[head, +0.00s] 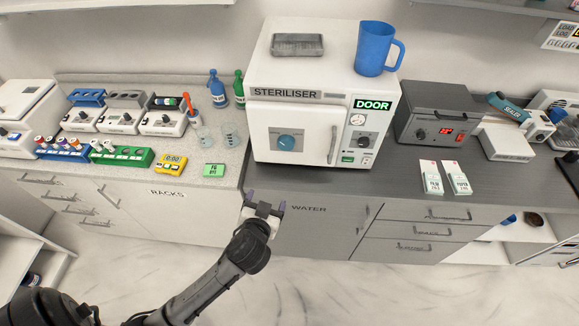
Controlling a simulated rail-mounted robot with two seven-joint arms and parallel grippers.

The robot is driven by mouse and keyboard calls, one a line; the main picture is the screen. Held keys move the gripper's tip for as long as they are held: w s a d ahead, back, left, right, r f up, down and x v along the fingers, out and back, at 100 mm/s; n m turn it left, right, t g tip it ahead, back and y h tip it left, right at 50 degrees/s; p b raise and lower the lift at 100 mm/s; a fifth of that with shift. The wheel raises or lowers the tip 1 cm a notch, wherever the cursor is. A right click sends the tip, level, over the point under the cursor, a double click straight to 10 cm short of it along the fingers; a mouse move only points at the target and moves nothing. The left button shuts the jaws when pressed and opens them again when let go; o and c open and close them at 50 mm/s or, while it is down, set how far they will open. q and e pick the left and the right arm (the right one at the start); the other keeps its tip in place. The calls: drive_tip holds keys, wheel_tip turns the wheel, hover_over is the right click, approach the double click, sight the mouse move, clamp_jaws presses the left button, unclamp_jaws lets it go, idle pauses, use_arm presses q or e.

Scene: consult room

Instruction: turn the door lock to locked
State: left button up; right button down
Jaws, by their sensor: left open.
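A dark dial (363,142) sits on the right panel. The lock's exact setting is too small to read. My left gripper (264,205) is open and empty, below and in front of the steriliser, near the counter's front edge and apart from the knob. My right gripper is not in view.
A blue jug (375,48) and a grey tray (297,45) stand on top of the steriliser. Bottles (217,88), racks (121,154) and a yellow timer (171,164) are at left. White packets (431,177) and a grey heated unit (436,112) are at right. The floor in front is clear.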

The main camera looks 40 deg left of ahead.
use_arm(q)
drive_tip(key=w+a+f+t+y+b, duration=0.1)
drive_tip(key=w+t+y+b, duration=0.15)
drive_tip(key=w+b, duration=0.2)
drive_tip(key=t, duration=0.1)
approach(285, 146)
drive_tip(key=shift+n, duration=0.3)
drive_tip(key=x, duration=0.7)
drive_tip(key=shift+w+f, duration=0.1)
drive_tip(key=shift+w, duration=0.05)
drive_tip(key=shift+x, duration=0.85)
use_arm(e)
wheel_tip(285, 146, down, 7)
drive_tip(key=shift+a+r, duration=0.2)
use_arm(q)
drive_tip(key=c, duration=0.9)
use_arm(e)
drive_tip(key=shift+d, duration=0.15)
